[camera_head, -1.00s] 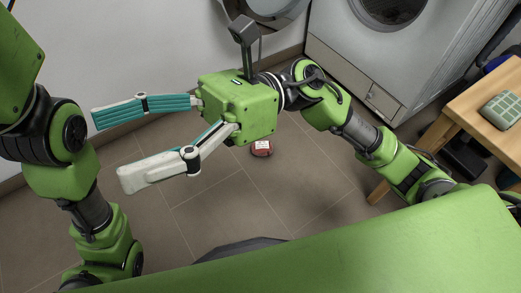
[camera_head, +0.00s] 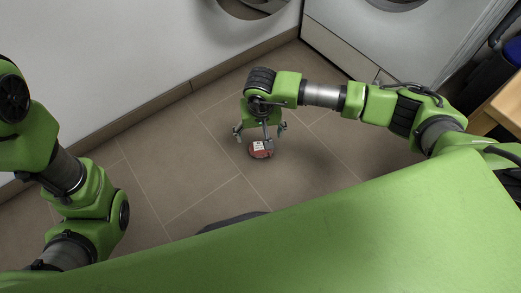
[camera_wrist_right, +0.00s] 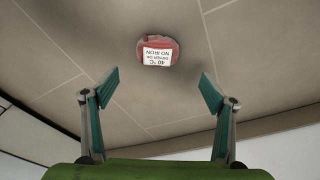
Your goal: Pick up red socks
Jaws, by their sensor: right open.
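The red socks (camera_head: 261,149) lie on the floor as a small round red bundle with a white printed label facing up. In the right wrist view the red socks (camera_wrist_right: 158,51) show beyond my fingertips, near the top middle. My right gripper (camera_head: 260,131) points down over the floor near the bundle, and its teal fingers (camera_wrist_right: 155,84) are spread wide with nothing between them. It is apart from the socks. My left arm shows at the left of the head view, but its gripper is out of view.
The tiled floor (camera_head: 200,190) around the socks is clear. A white wall (camera_head: 90,75) with a dark skirting runs along the back left. White machines (camera_head: 350,45) stand at the back, and a wooden table (camera_head: 505,100) is at the right edge.

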